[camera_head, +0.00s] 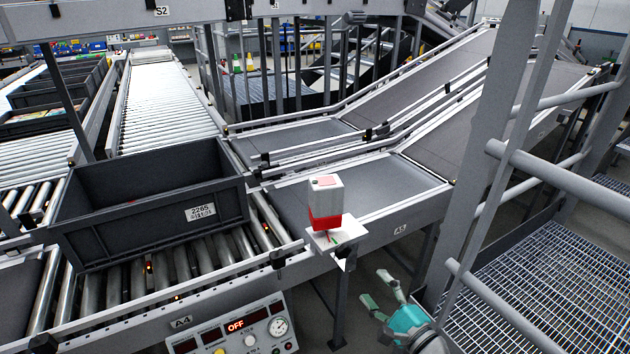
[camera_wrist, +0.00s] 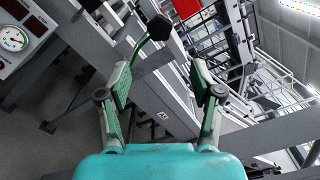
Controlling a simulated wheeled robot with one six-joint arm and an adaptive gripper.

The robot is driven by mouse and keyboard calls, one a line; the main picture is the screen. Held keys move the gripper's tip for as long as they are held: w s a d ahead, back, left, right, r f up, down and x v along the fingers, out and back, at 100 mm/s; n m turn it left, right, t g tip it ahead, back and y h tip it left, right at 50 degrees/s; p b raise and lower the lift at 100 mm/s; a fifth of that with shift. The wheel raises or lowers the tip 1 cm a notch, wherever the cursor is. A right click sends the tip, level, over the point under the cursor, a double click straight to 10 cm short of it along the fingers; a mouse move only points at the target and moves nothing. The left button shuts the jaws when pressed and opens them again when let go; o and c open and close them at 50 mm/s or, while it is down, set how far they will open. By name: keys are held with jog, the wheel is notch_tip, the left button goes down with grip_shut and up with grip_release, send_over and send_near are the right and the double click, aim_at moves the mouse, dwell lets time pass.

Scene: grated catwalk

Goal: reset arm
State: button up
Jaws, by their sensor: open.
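My gripper (camera_head: 376,288) is at the lower middle of the head view, in front of the conveyor frame and beside the railing. Its teal body and two pale green fingers show there. In the wrist view my gripper (camera_wrist: 160,82) has its fingers spread wide apart, with nothing between the pads. It touches nothing that I can make out.
A white and red box (camera_head: 325,203) stands on a small white plate at the conveyor's edge. A grey tote (camera_head: 150,205) sits on the rollers. A control panel (camera_head: 235,332) reads OFF. Railing tubes (camera_head: 560,178) and grating (camera_head: 560,270) lie to the right.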

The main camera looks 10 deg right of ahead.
jog(key=s+a+f+n+g+h, duration=0.1)
jog(key=s+f+n+h, duration=0.2)
jog(key=s+f, duration=0.5)
jog(key=s+a+f+n+g+h, duration=0.15)
jog(key=s+f+n, duration=0.25)
jog(key=s, duration=0.8)
jog(key=s+a+r+n, duration=0.1)
jog(key=s+r+n, duration=0.2)
jog(key=s+n, duration=0.3)
jog(key=s+r+n+h, duration=0.1)
jog(key=s+r+n, duration=0.3)
jog(key=s, duration=1.1)
jog(key=n, duration=0.3)
jog(key=shift+s+a+n, duration=0.3)
jog(key=shift+s+a, duration=0.1)
